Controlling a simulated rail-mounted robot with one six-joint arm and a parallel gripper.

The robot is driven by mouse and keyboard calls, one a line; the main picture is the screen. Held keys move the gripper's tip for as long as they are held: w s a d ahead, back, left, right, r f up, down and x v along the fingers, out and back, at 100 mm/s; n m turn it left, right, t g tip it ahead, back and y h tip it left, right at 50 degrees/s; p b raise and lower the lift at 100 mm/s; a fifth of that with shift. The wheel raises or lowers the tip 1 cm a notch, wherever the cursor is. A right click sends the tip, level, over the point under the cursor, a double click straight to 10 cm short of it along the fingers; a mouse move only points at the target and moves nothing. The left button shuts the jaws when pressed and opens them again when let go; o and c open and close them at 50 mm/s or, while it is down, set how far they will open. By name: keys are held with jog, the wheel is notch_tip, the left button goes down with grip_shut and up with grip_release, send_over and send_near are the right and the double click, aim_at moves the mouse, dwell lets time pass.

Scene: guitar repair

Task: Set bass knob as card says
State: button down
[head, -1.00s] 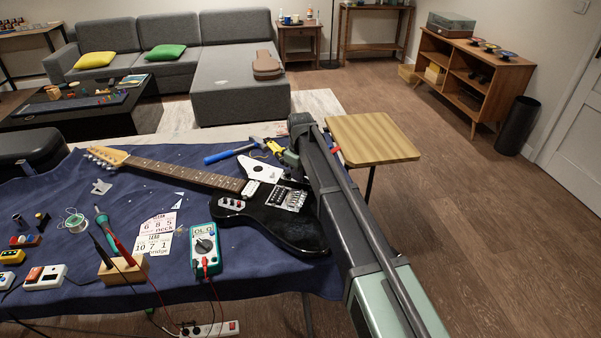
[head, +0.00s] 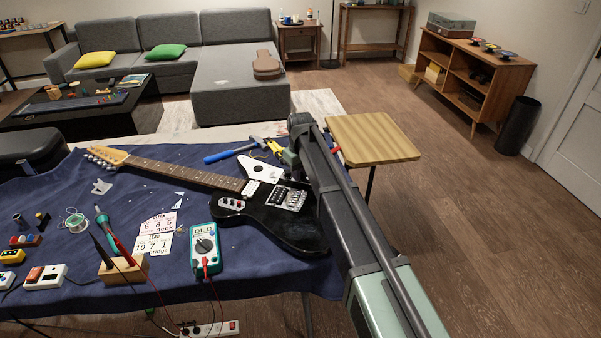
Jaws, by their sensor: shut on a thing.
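Two small paper cards lie on the blue cloth in the middle of the bench. The upper, pinkish card (head: 158,224) reads "6 8 5" with "neck", and its heading looks like "CLEAN". The lower, white card (head: 153,245) reads "10 7 1", apparently with "LEAD" and "bridge". I cannot make out a knob marked bass. My arm crosses the guitar's right side and hides part of it. My gripper's fingers do not show; they are hidden behind my arm.
A teal multimeter (head: 205,246) stands between the cards and my arm. A soldering iron in a wooden block (head: 124,269) and small pedals (head: 45,277) are at left. Tools (head: 228,153) lie behind the guitar. A wooden-topped stool (head: 372,138) stands beyond the bench.

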jog(key=c, duration=0.9)
grip_release()
jog(key=shift+c, duration=0.2)
notch_tip(320, 180, up, 11)
jog(key=p, duration=1.1)
jog(key=shift+f, duration=0.1)
